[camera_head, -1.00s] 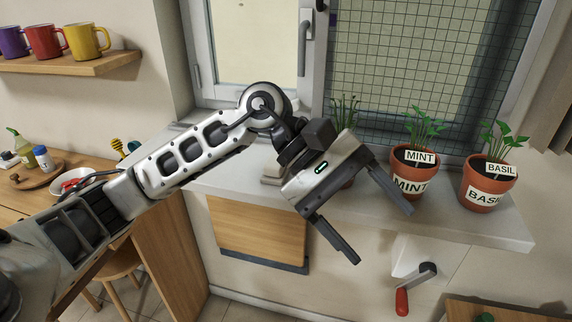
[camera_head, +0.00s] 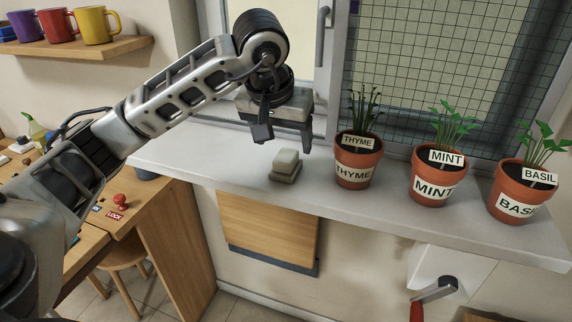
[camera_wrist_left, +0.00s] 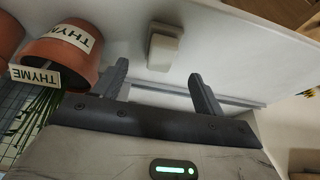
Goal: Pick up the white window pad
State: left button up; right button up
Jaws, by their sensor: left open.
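The white window pad (camera_head: 286,164) is a small pale block on a wider base, lying on the windowsill just left of the thyme pot. My left gripper (camera_head: 283,138) is above and slightly behind it in the head view, fingers pointing down, apart from it. In the left wrist view the pad (camera_wrist_left: 164,47) lies ahead of and between the two open fingers of the gripper (camera_wrist_left: 160,84), with nothing held. My right gripper is not in view.
The thyme pot (camera_head: 356,168) stands close to the right of the pad, with the mint pot (camera_head: 432,186) and basil pot (camera_head: 515,200) farther right. The windowsill (camera_head: 215,160) is clear left of the pad. The window frame (camera_head: 330,90) rises behind.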

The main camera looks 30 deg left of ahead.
aim_at(286, 155)
pick_arm(q)
jog(key=shift+p+x, duration=0.35)
jog(key=shift+x, duration=2.75)
jog(key=c, duration=1.1)
